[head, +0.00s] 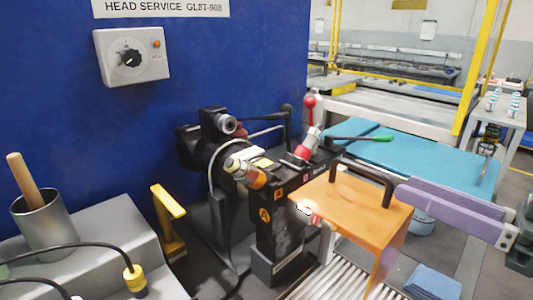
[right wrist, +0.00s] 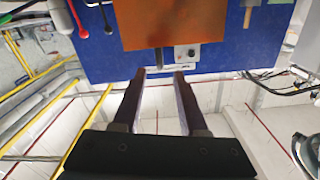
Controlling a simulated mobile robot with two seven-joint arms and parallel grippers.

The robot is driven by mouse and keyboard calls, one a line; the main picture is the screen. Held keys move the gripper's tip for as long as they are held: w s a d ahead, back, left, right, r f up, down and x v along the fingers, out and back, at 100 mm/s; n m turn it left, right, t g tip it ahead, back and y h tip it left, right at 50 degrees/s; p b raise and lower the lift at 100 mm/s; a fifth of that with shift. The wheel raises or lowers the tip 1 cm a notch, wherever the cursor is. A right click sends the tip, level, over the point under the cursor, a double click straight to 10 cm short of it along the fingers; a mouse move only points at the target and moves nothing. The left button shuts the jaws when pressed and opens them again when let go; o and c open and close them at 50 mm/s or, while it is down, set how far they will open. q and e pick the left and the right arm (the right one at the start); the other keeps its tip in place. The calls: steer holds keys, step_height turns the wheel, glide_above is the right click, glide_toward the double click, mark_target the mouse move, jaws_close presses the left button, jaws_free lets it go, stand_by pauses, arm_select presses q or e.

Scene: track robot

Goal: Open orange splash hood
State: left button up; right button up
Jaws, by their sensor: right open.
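The orange splash hood (head: 352,212) sits at the right end of the black machine head in the head view. Its flat top is roughly level, and a side panel hangs down at the right. A black bar handle (head: 362,178) stands on its top. My right gripper (head: 402,192) comes in from the right with its long purple fingers just beside the handle's right end. In the right wrist view the fingers (right wrist: 160,75) are apart with nothing held. The hood (right wrist: 170,22) shows beyond them, with the handle (right wrist: 158,58) in line with the gap. My left gripper is out of view.
The machine head (head: 275,200) carries a red-knobbed lever (head: 310,104) and a green-tipped lever (head: 375,138) behind the hood. A blue wall panel (head: 190,100) with a dial box (head: 132,56) rises behind. A grey cup (head: 44,216) stands at left. A blue cloth (head: 433,283) lies below right.

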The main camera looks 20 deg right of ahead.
mark_target(337, 158)
steer(key=x, duration=0.8)
steer(key=shift+a, duration=0.1)
jaws_close()
steer(key=shift+r, duration=0.1)
stand_by(1.2)
